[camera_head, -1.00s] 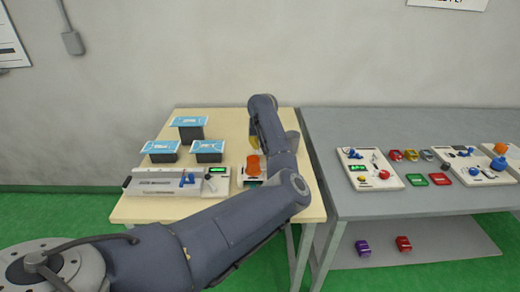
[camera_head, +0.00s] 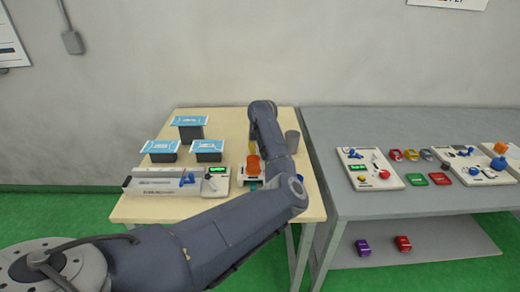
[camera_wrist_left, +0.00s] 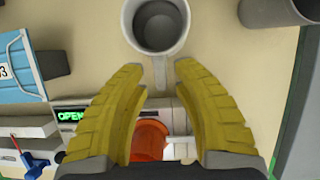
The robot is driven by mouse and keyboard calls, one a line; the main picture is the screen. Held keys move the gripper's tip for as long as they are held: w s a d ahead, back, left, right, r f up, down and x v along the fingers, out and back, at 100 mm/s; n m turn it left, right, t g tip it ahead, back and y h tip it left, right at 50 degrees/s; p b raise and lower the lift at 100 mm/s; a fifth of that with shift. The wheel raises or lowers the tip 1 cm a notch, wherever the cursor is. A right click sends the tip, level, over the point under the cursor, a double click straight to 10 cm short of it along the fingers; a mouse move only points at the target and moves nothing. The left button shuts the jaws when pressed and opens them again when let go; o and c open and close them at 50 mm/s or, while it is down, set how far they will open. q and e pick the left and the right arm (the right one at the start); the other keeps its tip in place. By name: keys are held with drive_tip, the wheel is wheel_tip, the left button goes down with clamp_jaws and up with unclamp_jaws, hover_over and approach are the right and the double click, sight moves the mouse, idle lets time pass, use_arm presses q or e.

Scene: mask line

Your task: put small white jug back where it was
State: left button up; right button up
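The small white jug (camera_wrist_left: 157,28) stands at the top middle of the left wrist view, seen from above, with a dark inside. Its handle (camera_wrist_left: 160,73) points down the picture, between my fingertips. My left gripper (camera_wrist_left: 158,68) is open, with one yellow finger on each side of the handle. I cannot tell whether either finger touches it. In the head view the left gripper (camera_head: 253,146) is mostly behind my arm, and the jug is hidden there.
A grey cup (camera_head: 292,141) stands right of my arm; it also shows in the left wrist view (camera_wrist_left: 272,8). A device with an orange part (camera_wrist_left: 150,138) lies below the fingers. Several dark boxes with blue tops (camera_head: 190,128) stand left. The grey table (camera_head: 405,130) holds more devices.

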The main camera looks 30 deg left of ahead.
use_arm(q)
drive_tip(key=shift+r, duration=0.15)
drive_tip(key=v, duration=1.2)
